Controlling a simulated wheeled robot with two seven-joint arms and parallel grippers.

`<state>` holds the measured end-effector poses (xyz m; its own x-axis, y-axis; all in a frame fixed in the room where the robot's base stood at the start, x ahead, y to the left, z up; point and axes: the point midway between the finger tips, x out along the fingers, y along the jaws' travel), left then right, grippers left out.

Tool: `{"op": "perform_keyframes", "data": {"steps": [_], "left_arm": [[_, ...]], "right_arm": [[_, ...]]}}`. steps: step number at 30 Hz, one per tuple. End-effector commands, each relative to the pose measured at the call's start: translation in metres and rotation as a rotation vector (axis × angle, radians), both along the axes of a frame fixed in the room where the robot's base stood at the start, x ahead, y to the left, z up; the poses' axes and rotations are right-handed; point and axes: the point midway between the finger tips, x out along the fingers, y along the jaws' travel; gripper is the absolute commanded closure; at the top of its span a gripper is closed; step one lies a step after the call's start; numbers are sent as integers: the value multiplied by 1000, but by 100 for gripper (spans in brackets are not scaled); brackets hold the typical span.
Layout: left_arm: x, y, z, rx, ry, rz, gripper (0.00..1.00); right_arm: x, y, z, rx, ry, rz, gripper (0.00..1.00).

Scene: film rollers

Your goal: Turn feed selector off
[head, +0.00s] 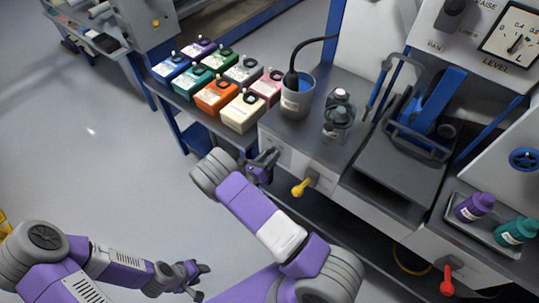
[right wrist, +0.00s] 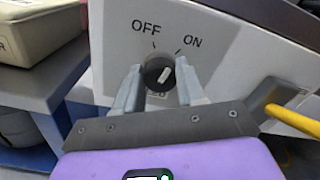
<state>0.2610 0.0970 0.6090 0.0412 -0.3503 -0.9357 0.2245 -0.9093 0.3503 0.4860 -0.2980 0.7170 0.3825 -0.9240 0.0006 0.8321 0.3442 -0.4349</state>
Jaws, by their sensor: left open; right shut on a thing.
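The feed selector (right wrist: 158,74) is a round black knob with a white pointer mark on a grey panel, below the words OFF and ON, in the right wrist view. Its pointer leans up and to the right, toward the ON tick. My right gripper (right wrist: 160,69) has one finger on each side of the knob and is shut on it. In the head view my right gripper (head: 264,166) is at the front panel of the machine, and the knob is hard to make out behind it. My left gripper (head: 191,277) is open and empty over the floor at lower left.
A yellow lever (head: 303,187) sticks out just right of my right gripper. Several coloured boxes (head: 216,95) stand on a side table to the left. A grey cup (head: 297,97) and a clear bottle (head: 338,120) stand above. A red lever (head: 447,283) is lower right.

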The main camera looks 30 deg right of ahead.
Motion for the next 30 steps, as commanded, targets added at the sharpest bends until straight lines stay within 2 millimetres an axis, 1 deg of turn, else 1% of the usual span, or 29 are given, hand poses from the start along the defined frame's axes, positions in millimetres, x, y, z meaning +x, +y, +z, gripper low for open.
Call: {"op": "perform_keyframes", "data": {"steps": [1, 6, 18, 24, 30], "left_arm": [[0, 0, 4, 0, 0, 0, 57], [0, 0, 10, 0, 0, 0, 57], [0, 0, 19, 0, 0, 0, 57], [0, 0, 22, 0, 0, 0, 57], [0, 0, 23, 0, 0, 0, 57]], "right_arm": [[0, 1, 1, -18, 43, 2, 91], [0, 1, 1, -80, 194, 2, 91], [0, 1, -1, -210, 511, 0, 91], [0, 0, -1, -253, 618, 0, 91], [0, 1, -2, -280, 681, 0, 91]]}}
